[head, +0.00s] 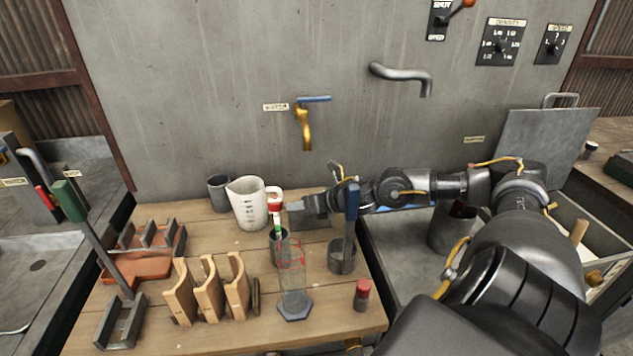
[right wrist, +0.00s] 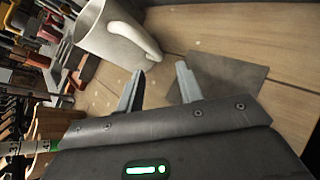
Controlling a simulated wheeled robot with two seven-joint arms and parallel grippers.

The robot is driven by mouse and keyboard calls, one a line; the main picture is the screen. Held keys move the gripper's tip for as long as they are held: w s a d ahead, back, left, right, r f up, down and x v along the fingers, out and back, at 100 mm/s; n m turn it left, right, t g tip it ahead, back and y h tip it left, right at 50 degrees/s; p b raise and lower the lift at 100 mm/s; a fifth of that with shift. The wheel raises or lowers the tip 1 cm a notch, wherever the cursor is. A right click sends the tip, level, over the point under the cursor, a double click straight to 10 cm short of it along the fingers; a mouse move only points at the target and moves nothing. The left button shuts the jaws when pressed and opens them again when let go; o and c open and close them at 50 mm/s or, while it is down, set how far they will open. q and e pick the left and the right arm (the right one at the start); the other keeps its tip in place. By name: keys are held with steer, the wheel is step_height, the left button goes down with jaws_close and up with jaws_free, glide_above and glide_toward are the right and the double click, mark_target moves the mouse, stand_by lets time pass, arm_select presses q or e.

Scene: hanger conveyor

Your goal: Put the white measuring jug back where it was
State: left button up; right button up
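The white measuring jug (head: 250,208) stands upright on the wooden table near the wall, its handle towards the right. In the right wrist view the jug (right wrist: 100,38) is at the upper left, and its handle is close to the fingers. My right gripper (head: 297,207) is just right of the handle. In the right wrist view the two fingers (right wrist: 160,80) are apart with nothing between them. A dark square plate (right wrist: 232,72) lies flat on the table beside the jug, beyond the fingers. My left gripper is out of view.
A dark cup (head: 218,193) stands left of the jug. In front are a tall glass cylinder (head: 294,280), a wooden rack (head: 208,292), a red-capped vial (head: 362,294) and a metal pot with a blue-handled tool (head: 342,257). A brass tap (head: 304,128) is on the wall above.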

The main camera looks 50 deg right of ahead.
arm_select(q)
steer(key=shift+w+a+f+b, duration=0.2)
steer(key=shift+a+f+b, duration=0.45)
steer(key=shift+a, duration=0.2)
arm_select(e)
steer(key=v, duration=0.7)
steer(key=shift+a, duration=0.15)
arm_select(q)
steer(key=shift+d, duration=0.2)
